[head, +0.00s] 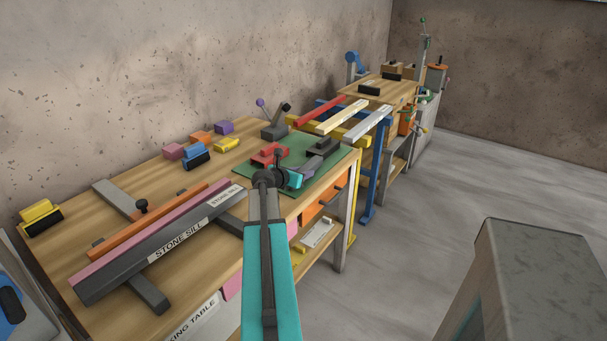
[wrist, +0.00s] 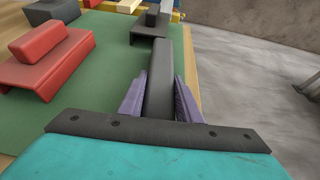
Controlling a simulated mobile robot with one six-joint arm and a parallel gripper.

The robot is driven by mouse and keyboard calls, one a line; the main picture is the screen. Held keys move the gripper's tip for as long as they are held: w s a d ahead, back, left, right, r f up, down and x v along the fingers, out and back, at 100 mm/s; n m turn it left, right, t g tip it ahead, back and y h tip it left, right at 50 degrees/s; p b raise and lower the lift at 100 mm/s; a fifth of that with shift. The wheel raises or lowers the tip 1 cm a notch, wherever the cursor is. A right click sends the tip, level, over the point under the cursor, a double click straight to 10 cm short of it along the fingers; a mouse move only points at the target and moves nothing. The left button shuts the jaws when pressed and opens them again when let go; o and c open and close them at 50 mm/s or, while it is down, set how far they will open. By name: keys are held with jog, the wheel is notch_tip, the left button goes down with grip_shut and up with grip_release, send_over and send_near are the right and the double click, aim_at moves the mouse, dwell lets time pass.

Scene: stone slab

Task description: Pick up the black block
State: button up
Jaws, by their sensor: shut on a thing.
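The black block (wrist: 160,78), a long dark bar, lies between the two purple fingers of my gripper (wrist: 160,100) in the wrist view. My gripper is shut on it, and the block points away from the wrist. Its near end is hidden by the gripper body. In the head view my gripper (head: 300,178) is at the front right part of the green mat (head: 250,181). I cannot tell whether the block touches the mat.
Another black piece with a raised top (head: 322,148) sits on the mat just beyond the held block. A red stepped block (wrist: 42,58) is to the left. The dark stone sill (head: 160,245) lies along the bench front. Open floor is at the right.

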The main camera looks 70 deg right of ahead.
aim_at(303, 169)
jog(key=shift+r, duration=1.8)
jog(key=s+a, duration=0.1)
jog(key=a, duration=0.2)
jog(key=s+a, duration=0.1)
jog(key=a, duration=0.3)
jog(key=s+a+b, duration=0.1)
jog(key=a, duration=0.2)
jog(key=shift+s+a+r, duration=0.2)
jog(key=shift+s+r, duration=0.15)
jog(key=shift+s, duration=0.05)
jog(key=shift+f+b, duration=0.15)
jog(key=shift+b, duration=0.5)
jog(key=a+b, duration=0.1)
jog(key=b, duration=0.2)
jog(key=a+b, duration=0.1)
jog(key=b, duration=0.3)
jog(key=shift+s, duration=0.4)
jog(key=shift+a+b, duration=0.15)
jog(key=shift+b, duration=0.9)
jog(key=b, duration=0.3)
jog(key=a+b, duration=0.1)
jog(key=b, duration=0.2)
jog(key=shift+s+a+r+b, duration=0.15)
jog(key=shift+s+r+b, duration=0.05)
jog(key=shift+s+b, duration=0.1)
